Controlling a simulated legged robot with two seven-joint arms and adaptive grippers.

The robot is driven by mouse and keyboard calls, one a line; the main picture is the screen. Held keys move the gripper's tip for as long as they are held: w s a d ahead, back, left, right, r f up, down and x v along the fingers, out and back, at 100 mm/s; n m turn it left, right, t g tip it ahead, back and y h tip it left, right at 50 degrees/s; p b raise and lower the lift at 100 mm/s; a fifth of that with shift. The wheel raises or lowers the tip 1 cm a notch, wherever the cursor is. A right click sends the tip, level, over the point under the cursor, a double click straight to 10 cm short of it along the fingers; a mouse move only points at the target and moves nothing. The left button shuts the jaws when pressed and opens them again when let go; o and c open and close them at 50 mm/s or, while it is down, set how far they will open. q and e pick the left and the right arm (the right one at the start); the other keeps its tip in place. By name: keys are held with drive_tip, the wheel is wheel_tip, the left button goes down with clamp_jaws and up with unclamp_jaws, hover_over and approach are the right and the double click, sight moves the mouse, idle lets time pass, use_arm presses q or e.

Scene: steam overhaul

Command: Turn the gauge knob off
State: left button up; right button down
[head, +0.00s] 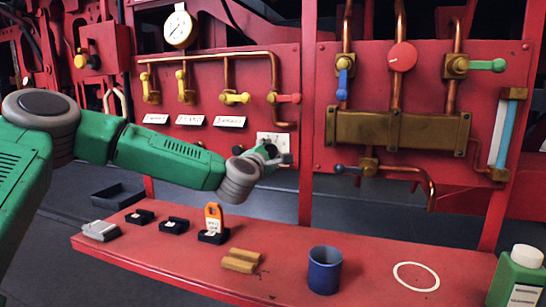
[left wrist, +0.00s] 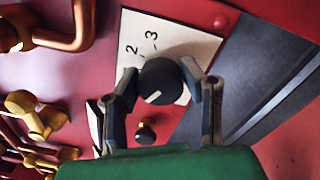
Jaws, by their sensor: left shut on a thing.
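The gauge knob (left wrist: 160,80) is round and black with a short white mark, on a white plate (left wrist: 185,38) numbered 2 and 3. In the left wrist view the mark points down and slightly left, away from the visible numbers. My left gripper (left wrist: 160,84) has a finger on each side of the knob and is shut on it. In the head view the gripper (head: 277,157) is at the white plate (head: 273,138) and mostly hides the knob. The rest of the plate's markings are hidden. My right gripper is not in view.
A pressure gauge (head: 179,29) stands above copper pipes with yellow valves and a red lever (head: 287,98). A small black and yellow knob (left wrist: 146,131) is close by the fingers.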

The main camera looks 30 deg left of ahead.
use_arm(q)
drive_tip(key=shift+s+a+f, duration=0.1)
drive_tip(key=shift+a+f, duration=0.05)
drive_tip(key=shift+f, duration=0.45)
drive_tip(key=o, duration=1.1)
drive_tip(key=shift+a, duration=0.1)
drive_tip(key=shift+o, duration=0.2)
drive_tip(key=shift+s+a+r, duration=0.15)
drive_tip(key=shift+a+r, duration=0.05)
drive_tip(key=shift+a, duration=0.05)
drive_tip(key=v, duration=1.2)
drive_tip(key=shift+a, duration=0.1)
